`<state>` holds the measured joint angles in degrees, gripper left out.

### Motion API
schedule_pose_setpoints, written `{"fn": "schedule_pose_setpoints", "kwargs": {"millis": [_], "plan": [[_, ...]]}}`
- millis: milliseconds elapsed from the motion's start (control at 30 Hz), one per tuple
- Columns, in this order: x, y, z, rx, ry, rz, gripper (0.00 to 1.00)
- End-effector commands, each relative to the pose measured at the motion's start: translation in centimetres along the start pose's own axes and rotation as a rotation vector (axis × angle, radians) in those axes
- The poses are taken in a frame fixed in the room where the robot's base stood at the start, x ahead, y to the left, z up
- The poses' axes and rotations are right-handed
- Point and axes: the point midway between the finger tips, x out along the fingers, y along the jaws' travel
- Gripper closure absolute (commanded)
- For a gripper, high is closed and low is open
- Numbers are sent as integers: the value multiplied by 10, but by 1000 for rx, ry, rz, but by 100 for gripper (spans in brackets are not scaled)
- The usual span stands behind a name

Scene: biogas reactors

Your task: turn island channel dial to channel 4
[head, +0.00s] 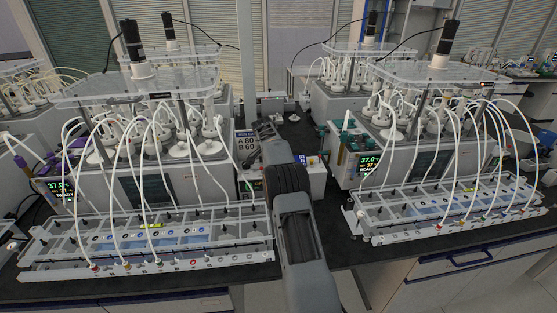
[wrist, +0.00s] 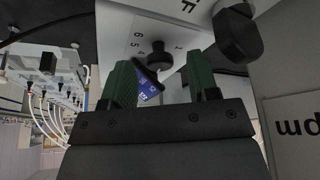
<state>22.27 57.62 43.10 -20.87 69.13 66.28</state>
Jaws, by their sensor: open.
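The channel dial (wrist: 158,57) is a small black knob on a pale panel (wrist: 190,30) in the wrist view. Numerals including 4, 5 and 6 are printed to its left and a 1 to its right. I cannot tell which number it points at. My gripper (wrist: 161,70) is open, with one green finger on each side of the dial in the picture. I cannot tell whether either finger touches it. In the head view my arm reaches over the middle of the bench and hides the dial. A white box (head: 314,182) shows just right of the arm.
A larger black knob (wrist: 237,34) is at upper right in the wrist view. A blue label (wrist: 150,88) shows between the fingers. Reactor units with tube racks (head: 150,235) (head: 450,210) stand left and right of my arm. Dark bench top (head: 340,250) is bare between them.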

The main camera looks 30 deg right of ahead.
Motion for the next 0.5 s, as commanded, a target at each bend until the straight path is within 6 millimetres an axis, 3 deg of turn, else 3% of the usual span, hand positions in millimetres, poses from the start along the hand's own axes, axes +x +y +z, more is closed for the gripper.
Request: {"fn": "schedule_pose_setpoints", "kwargs": {"millis": [367, 500], "plan": [[5, 0, 0, 0, 0, -1, 45], [5, 0, 0, 0, 0, -1, 56]]}}
